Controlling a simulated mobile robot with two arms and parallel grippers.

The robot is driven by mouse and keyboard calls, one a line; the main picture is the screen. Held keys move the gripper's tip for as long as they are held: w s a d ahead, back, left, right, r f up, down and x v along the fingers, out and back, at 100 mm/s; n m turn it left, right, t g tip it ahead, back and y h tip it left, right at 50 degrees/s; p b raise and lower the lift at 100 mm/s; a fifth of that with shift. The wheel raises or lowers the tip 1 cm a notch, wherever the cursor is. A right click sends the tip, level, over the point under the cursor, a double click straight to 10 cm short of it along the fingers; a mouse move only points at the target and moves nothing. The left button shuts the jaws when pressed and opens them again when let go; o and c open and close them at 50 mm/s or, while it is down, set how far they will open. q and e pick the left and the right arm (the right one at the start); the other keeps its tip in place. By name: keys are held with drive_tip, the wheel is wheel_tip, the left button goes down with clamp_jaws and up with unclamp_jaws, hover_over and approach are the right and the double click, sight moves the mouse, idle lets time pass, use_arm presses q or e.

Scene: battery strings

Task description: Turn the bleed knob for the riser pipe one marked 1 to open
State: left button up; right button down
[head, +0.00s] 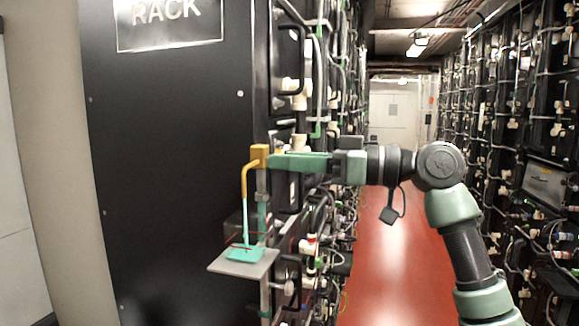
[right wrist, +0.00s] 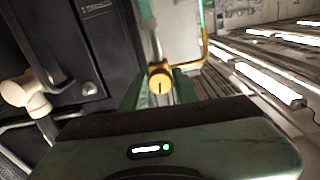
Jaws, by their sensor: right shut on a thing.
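A yellow valve block (head: 259,153) sits on top of a thin grey upright pipe (head: 262,183). A yellow bent spout (head: 245,178) runs from it down to a teal length over a teal tray (head: 245,254). My right gripper (head: 268,160) reaches in from the right and is shut at the valve block. In the right wrist view a round yellow knob (right wrist: 160,80) with a short dark upright line on its face lies between the green fingers (right wrist: 160,92). I cannot read a number label on the pipe. My left gripper is not in view.
A tall black rack panel (head: 170,170) stands just left and behind the pipe. A grey shelf plate (head: 222,266) juts out under the teal tray. Battery racks with cables (head: 535,130) line the right side. The red aisle floor (head: 395,270) is clear.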

drive_tip(key=shift+f+n+b, duration=0.2)
drive_tip(key=shift+n+b, duration=0.1)
drive_tip(key=shift+n, duration=1)
drive_tip(key=c, duration=1.1)
unclamp_jaws()
drive_tip(key=shift+r, duration=0.1)
drive_tip(key=b+v, duration=0.2)
drive_tip(key=v, duration=0.5)
drive_tip(key=shift+d, duration=0.4)
